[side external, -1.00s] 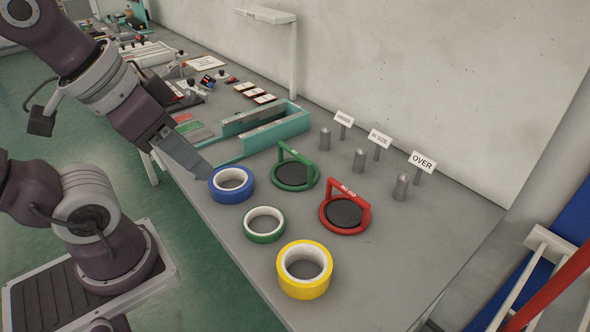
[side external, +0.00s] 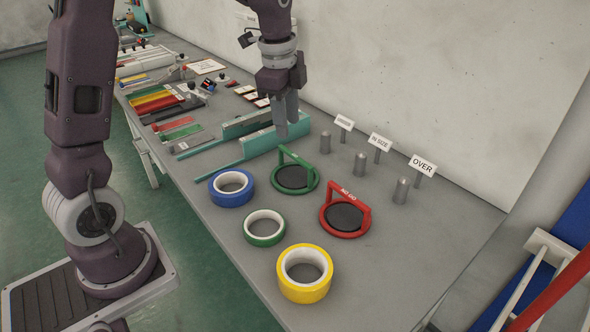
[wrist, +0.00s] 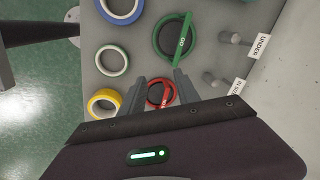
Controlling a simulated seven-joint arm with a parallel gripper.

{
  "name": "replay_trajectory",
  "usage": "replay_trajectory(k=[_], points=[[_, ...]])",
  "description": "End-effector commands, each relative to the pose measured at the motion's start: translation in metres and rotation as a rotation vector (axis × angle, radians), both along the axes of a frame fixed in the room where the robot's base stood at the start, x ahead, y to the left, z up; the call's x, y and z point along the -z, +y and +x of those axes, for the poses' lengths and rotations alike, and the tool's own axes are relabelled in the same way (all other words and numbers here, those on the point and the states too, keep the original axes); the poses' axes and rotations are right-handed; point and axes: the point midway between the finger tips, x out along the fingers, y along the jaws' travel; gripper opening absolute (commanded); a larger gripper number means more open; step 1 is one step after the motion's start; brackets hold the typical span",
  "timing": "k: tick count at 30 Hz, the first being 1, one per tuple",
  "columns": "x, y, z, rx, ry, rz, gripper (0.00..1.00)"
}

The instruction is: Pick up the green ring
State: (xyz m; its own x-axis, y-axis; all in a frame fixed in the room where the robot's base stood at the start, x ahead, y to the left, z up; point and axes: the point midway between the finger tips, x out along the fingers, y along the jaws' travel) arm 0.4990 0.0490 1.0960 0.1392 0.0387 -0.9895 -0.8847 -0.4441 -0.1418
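A green ring gauge (side external: 292,190) with a raised slanted bar handle lies on the grey bench around a dark disc; it also shows in the wrist view (wrist: 183,42), ahead of the fingertips. A white roll with a green outer band (side external: 264,239) lies nearer the front edge, left of my gripper in the wrist view (wrist: 98,61). My gripper (side external: 286,122) points down above the bench, behind the green ring gauge and apart from it. In the wrist view its fingers (wrist: 158,80) are spread with nothing held between them.
A red ring gauge (side external: 341,235) with a similar handle, a blue roll (side external: 231,199) and a yellow roll (side external: 303,294) lie nearby. Three grey pegs (side external: 360,161) with signs stand along the wall side. A teal rack (side external: 250,145) lies at the left.

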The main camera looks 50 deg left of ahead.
Motion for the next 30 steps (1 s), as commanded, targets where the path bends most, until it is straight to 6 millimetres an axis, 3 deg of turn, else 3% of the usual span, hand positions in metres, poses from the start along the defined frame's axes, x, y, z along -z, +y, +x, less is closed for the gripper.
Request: replay_trajectory(k=[1,3,7,21,30], points=[[0.03,0.017,0.02,0.101,0.049,0.003,0.38],[0.065,0.036,0.039,0.245,0.093,0.004,0.38],[0.109,0.056,0.055,0.414,0.136,-0.003,0.38],[0.183,0.056,0.066,0.464,0.149,-0.007,0.38],[0.191,0.056,0.066,0.463,0.146,-0.006,0.38]])
